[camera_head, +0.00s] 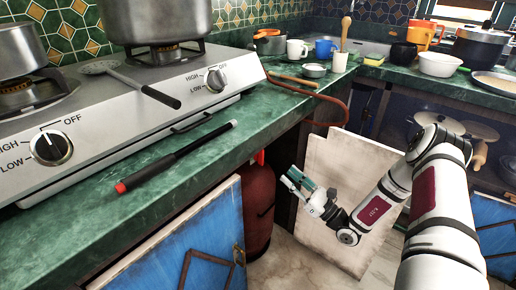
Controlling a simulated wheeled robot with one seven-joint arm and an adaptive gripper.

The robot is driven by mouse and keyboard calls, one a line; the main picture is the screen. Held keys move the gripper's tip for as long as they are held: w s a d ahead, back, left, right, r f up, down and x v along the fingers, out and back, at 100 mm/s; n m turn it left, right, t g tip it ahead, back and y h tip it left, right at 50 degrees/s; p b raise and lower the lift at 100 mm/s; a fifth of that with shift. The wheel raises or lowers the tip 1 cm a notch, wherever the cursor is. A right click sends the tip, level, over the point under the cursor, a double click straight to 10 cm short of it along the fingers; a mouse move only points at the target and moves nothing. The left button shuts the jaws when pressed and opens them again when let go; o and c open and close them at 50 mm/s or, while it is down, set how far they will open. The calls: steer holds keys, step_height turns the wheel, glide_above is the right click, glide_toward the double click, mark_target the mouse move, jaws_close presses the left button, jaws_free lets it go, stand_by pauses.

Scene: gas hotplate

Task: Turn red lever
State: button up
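A red gas cylinder (257,205) stands in the open space under the green counter. A small bright red part, which looks like the lever (259,157), shows at its top, just below the counter edge. The counter hides part of it, so its angle is hard to tell. My gripper (294,181) is in front of the opening, to the right of the cylinder and a little lower than the lever. It appears apart from both. The fingers are small and seen at a slant, so I cannot tell how far apart they are. Nothing is visibly held.
The counter's front edge (200,162) overhangs the cylinder. A blue cabinet door (185,250) stands at the left and a pale board (345,195) behind my arm. A gas hotplate (130,105) and a black lighter (175,157) lie above. A brown hose (335,100) curves off the counter.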

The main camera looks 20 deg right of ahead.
mark_target(263, 153)
steer(key=b+x, duration=0.3)
steer(key=x, duration=1)
steer(key=shift+w+a+r, duration=0.15)
steer(key=shift+w+a, duration=0.05)
jaws_close()
